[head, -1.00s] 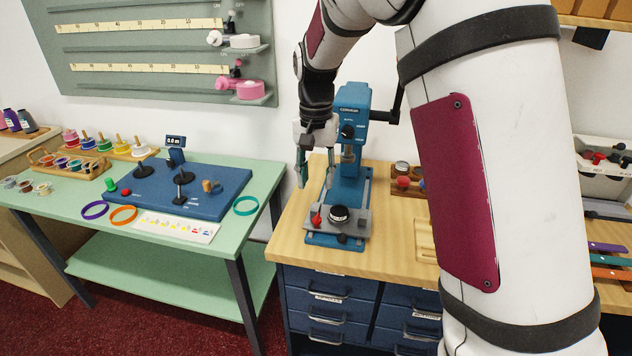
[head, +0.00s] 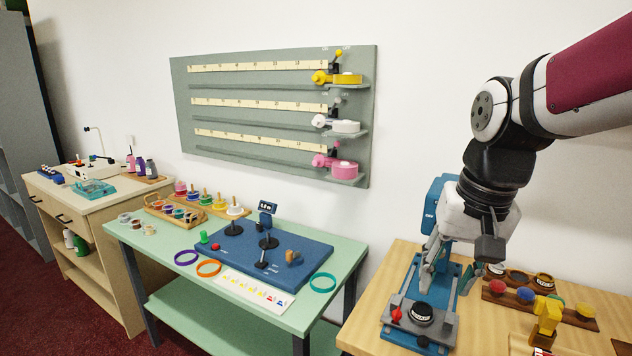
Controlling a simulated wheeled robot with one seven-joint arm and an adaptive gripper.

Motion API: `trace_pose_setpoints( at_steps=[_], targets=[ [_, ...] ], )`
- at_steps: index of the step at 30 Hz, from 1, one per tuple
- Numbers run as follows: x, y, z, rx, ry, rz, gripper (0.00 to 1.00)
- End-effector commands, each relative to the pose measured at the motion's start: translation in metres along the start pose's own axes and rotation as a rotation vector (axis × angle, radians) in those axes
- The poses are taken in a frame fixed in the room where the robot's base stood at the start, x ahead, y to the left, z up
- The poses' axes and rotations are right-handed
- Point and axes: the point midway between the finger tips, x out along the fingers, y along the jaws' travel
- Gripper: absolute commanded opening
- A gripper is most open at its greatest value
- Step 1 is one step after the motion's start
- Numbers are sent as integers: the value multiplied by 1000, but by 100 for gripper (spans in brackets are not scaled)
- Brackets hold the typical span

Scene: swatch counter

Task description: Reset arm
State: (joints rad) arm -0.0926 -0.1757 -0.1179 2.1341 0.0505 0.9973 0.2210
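My gripper (head: 436,258) hangs at the end of my white arm, pointing down in front of the blue press (head: 433,205) on the wooden bench at the right. Its fingers partly hide the press column. I see nothing held in it, but the fingers are small and overlap the press, so their opening is unclear. The press base carries a round black knob (head: 421,313) and a small red knob (head: 397,314).
The wooden bench (head: 372,322) also bears a rack of small cups (head: 525,297) and a yellow tool (head: 545,318). A green table (head: 330,262) with a blue board (head: 300,262) and coloured rings stands left. A wall panel (head: 365,100) is behind. Red floor is clear at lower left.

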Motion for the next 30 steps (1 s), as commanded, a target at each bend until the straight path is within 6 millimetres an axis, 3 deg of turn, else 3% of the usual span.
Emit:
trace_pose_setpoints(
  at_steps=[3,9,15,20,30],
  targets=[
    [-17,11,38,-68,49,-7,37],
    [-26,28,97,-178,125,4,37],
    [-22,40,136,-256,180,29,37],
    [-19,44,147,-280,195,39,37],
    [-19,45,148,-282,196,40,37]
  ],
)
